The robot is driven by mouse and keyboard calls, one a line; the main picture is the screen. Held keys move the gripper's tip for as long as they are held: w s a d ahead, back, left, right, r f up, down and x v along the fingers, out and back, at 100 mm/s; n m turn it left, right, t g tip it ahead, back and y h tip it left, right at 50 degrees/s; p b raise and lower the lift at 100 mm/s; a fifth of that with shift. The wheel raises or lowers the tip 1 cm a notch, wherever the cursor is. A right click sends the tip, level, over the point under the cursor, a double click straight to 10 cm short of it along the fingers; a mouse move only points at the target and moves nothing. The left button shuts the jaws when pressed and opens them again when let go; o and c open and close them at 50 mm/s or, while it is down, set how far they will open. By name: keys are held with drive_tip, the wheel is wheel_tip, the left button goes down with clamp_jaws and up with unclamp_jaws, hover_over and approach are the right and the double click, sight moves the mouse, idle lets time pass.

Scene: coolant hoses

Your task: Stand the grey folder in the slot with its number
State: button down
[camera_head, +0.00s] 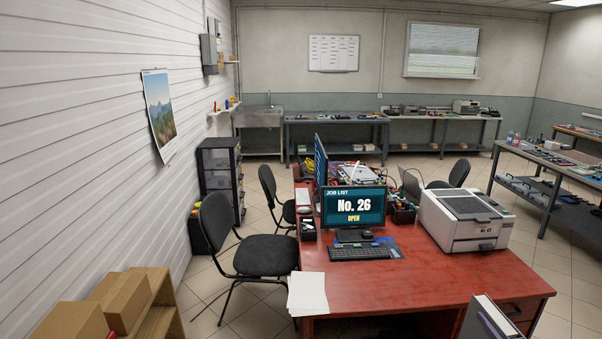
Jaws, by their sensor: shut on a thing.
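A grey folder-like thing (490,318) with a dark cover and a pale edge shows at the bottom right, in front of the red desk. The lower frame edge cuts it off, and I cannot read a number on it. I cannot tell what holds it up. My gripper is not in view. I cannot make out any numbered slots for folders.
The red desk (440,282) carries a keyboard (360,252), white papers (307,294) and a printer (465,219) with a small number label. Dark chairs (262,255) stand at its left. Cardboard boxes (127,302) sit on a wooden shelf at bottom left. Tiled floor lies between.

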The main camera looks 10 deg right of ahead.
drive_tip(key=w+a+f+n+g+y+b, duration=0.1)
drive_tip(key=w+a+n+y+b, duration=0.25)
drive_tip(key=a, duration=0.75)
drive_tip(key=w+a+f+n+g+y+b, duration=0.15)
drive_tip(key=w+a+y, duration=0.25)
drive_tip(key=w+a, duration=0.55)
drive_tip(key=w+a+f+n+g+y+b, duration=0.1)
drive_tip(key=w+a+n+y+b, duration=0.2)
drive_tip(key=a, duration=1)
drive_tip(key=s+a+f+n+g+y, duration=0.1)
drive_tip(key=s+a+n+g+y, duration=0.2)
drive_tip(key=a, duration=0.8)
drive_tip(key=shift+s+a+g+y, duration=0.2)
drive_tip(key=shift+g+y, duration=0.35)
drive_tip(key=shift+y, duration=0.4)
drive_tip(key=shift+d, duration=0.1)
